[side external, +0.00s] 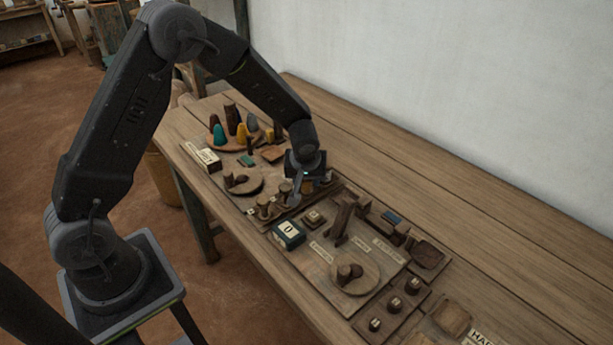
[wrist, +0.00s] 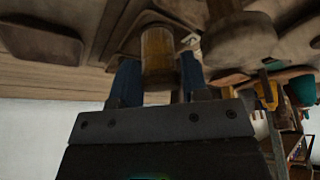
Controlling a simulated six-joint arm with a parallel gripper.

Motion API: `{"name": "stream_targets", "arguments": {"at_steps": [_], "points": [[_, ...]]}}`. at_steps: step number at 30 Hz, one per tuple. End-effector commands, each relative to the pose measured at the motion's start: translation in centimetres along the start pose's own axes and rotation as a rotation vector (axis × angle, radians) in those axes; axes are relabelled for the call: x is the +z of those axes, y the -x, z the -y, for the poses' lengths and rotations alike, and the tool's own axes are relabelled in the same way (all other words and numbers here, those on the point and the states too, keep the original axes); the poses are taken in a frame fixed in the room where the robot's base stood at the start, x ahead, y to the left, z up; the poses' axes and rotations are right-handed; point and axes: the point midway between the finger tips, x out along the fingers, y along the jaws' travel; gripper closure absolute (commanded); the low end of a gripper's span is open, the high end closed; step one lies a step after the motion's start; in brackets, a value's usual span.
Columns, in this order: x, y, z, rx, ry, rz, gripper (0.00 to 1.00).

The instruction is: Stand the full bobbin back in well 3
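In the wrist view, a bobbin wound with yellow-brown thread (wrist: 158,55) sits between the two blue fingertips of my gripper (wrist: 160,78). The fingers lie close along both its sides and look shut on it. Its far end is over or at the dark wooden rack (wrist: 128,30); I cannot tell whether it is seated in a well. In the side view, my gripper (side external: 297,190) is low over the rack, hiding the bobbin. Two wooden pegs or bobbins (side external: 264,205) (side external: 285,193) stand left of it. The well numbers are not readable.
A large wooden peg (wrist: 238,38) stands close beside the bobbin in the wrist view. In the side view, coloured cones (side external: 220,135) stand behind, and a dark box marked 0 (side external: 288,234) and wooden uprights (side external: 341,220) stand in front. The table's right side (side external: 440,190) is clear.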

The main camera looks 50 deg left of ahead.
Motion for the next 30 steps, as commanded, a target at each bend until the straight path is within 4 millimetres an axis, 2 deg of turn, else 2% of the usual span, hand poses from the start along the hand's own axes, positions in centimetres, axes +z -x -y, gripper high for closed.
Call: {"name": "stream_targets", "arguments": {"at_steps": [1,5,13,16,20,30], "points": [[0.0,0.0,0.0,0.000,0.000,0.000,0.54],[0.0,0.0,0.0,0.000,0.000,0.000,0.41],[-0.1,0.2,0.0,0.000,0.001,0.000,0.41],[-0.2,0.9,0.0,0.001,0.002,-0.001,0.41],[-0.2,3.1,-0.1,0.003,0.001,-0.004,0.41],[-0.2,9.9,0.0,0.002,0.001,-0.002,0.41]]}}
